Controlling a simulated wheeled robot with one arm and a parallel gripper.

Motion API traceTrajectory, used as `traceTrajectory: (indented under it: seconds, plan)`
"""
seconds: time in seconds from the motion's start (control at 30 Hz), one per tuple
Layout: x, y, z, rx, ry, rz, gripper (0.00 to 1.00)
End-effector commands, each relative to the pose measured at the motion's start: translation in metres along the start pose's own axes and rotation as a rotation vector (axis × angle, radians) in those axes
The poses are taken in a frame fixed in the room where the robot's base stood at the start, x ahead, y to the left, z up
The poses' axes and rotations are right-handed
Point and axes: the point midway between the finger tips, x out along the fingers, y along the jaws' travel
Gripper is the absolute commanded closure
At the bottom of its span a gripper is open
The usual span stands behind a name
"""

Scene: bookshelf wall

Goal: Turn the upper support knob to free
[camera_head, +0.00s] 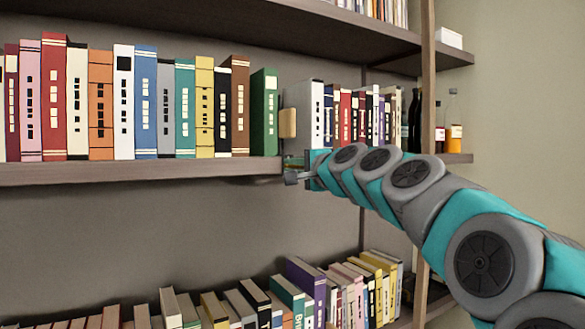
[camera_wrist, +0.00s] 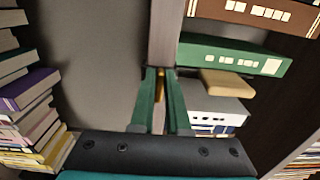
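A small brass-coloured piece (camera_wrist: 161,84), which may be the upper support knob, shows between the finger ends in the wrist view, beside the end of the shelf board (camera_wrist: 164,35). Its shape and turn cannot be made out. My gripper (camera_wrist: 161,73) has its two green fingers a little apart, one on each side of this piece. Whether they touch it is not clear. In the head view my gripper (camera_head: 294,160) is at the right end of the left middle shelf (camera_head: 140,172), and my own arm and wrist hide the knob.
A green book (camera_head: 264,112) ends the upper row, with a tan block (camera_head: 287,123) beside it. White and dark books (camera_head: 318,115) stand just behind my wrist. A wooden post (camera_head: 428,80) and bottles (camera_head: 453,122) are to the right. Open space lies below the shelf, above the lower books (camera_head: 300,285).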

Motion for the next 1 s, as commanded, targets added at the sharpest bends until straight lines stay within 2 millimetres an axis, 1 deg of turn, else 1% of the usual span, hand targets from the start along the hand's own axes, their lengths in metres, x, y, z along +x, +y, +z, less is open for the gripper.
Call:
traceTrajectory:
  seconds: [0.03, 0.2, 0.27, 0.53, 0.67, 0.87, 1.0]
  plan:
    - [0.001, 0.003, 0.000, 0.000, -0.002, 0.004, 0.82]
    - [0.001, 0.002, 0.000, 0.000, -0.001, 0.002, 0.63]
    - [0.000, 0.001, 0.000, 0.000, -0.001, 0.002, 0.57]
    - [-0.001, 0.000, 0.000, 0.001, 0.000, 0.000, 0.57]
    - [-0.005, -0.001, 0.000, 0.001, 0.000, -0.001, 0.57]
    - [-0.023, -0.001, 0.000, 0.002, 0.000, -0.002, 0.57]
    - [-0.042, 0.000, 0.000, 0.002, -0.001, -0.001, 0.57]
